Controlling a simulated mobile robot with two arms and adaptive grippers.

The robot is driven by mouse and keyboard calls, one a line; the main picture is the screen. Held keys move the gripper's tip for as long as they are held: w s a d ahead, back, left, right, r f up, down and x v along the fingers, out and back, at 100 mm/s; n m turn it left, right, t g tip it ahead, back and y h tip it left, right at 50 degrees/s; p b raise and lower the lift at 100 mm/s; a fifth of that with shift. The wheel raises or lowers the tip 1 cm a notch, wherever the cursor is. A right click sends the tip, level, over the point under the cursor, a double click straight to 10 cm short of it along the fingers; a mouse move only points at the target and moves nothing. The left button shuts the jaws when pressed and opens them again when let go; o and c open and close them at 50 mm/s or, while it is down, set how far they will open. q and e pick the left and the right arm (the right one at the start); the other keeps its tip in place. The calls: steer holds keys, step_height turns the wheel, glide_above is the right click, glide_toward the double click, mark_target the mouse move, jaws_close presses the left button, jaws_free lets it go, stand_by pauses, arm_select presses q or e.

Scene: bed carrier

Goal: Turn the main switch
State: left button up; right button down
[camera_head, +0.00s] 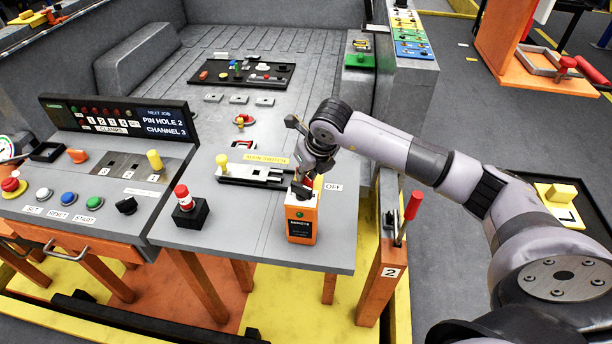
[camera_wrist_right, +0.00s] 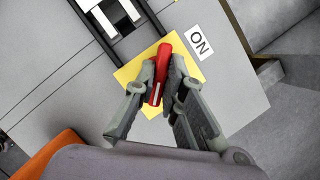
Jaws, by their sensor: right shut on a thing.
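The main switch shows in the right wrist view as a red handle (camera_wrist_right: 161,66) on a square yellow plate (camera_wrist_right: 127,75). My right gripper (camera_wrist_right: 160,83) is shut on this handle, with one finger on each side. An ON label (camera_wrist_right: 199,42) lies beside the plate. In the head view, my right gripper (camera_head: 304,184) reaches down near the table's right edge and mostly hides the handle. A yellow MAIN SWITCH label (camera_head: 267,159) and an OFF label (camera_head: 333,187) are close by. My left gripper is not in view.
An orange remote box (camera_head: 301,225) stands just in front of my right gripper. A slotted plate with a yellow knob (camera_head: 222,161) and a red-topped post (camera_head: 182,193) are to its left. A red lever (camera_head: 412,206) rises off the table's right edge.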

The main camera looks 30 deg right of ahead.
steer(key=m+h+b, duration=0.1)
steer(key=m, duration=0.1)
steer(key=m+b, duration=0.1)
steer(key=m, duration=0.1)
steer(key=shift+a+m+h+b, duration=0.15)
steer(key=shift+m+h+b, duration=0.15)
steer(key=shift+h, duration=0.1)
steer(key=shift+w+m+g+h+b, duration=0.1)
steer(key=shift+m+g+h+b, duration=0.5)
steer(key=shift+m, duration=1.3)
steer(key=shift+r+b, duration=0.1)
steer(key=shift+b, duration=0.2)
steer(key=c, duration=1.7)
jaws_free()
steer(key=shift+o, duration=0.2)
steer(key=shift+a+r, duration=0.1)
steer(key=shift+r, duration=0.1)
steer(key=v, duration=1.1)
steer(key=shift+s+r, duration=0.2)
steer(key=shift+s, duration=0.05)
